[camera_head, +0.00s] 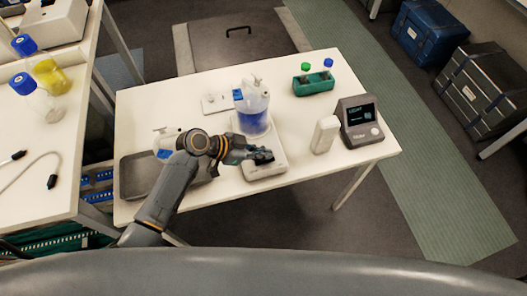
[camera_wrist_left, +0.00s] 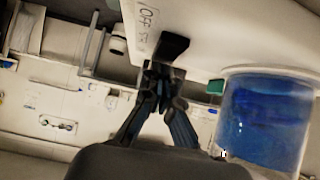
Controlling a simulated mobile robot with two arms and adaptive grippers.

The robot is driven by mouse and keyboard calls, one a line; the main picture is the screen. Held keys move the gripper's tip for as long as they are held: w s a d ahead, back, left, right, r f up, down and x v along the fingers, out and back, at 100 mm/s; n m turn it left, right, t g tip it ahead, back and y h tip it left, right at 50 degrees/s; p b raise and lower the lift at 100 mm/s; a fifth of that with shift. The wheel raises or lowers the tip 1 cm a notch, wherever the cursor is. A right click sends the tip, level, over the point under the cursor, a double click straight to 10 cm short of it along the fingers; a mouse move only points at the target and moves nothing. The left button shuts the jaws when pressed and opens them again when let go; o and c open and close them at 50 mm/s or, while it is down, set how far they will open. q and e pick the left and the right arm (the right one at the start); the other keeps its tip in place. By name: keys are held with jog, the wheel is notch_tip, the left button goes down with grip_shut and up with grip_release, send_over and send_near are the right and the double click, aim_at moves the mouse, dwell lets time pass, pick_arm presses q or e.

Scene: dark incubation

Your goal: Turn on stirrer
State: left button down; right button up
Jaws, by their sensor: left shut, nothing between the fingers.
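The stirrer (camera_head: 264,171) is a low white device on the white table. A clear vessel with blue liquid (camera_head: 254,121) stands on it; the blue liquid also shows in the left wrist view (camera_wrist_left: 265,120). My left gripper (camera_head: 264,156) is shut and empty, above the front part of the stirrer. In the left wrist view its fingertips (camera_wrist_left: 162,72) are together just below a black switch or knob (camera_wrist_left: 172,46) on the stirrer's white face. "OFF" is printed beside it. Whether the fingertips touch the black part I cannot tell. My right gripper is not in view.
A dark display device (camera_head: 360,122) and a white upright block (camera_head: 325,134) stand to the right. A green rack (camera_head: 313,87) with capped tubes is behind them. A grey tray (camera_head: 136,178) lies at the left. The table's front right is clear.

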pick_arm(q)
jog(key=shift+d+p, duration=0.1)
jog(key=shift+p, duration=0.25)
jog(key=shift+f+y, duration=0.25)
jog(key=shift+y, duration=0.05)
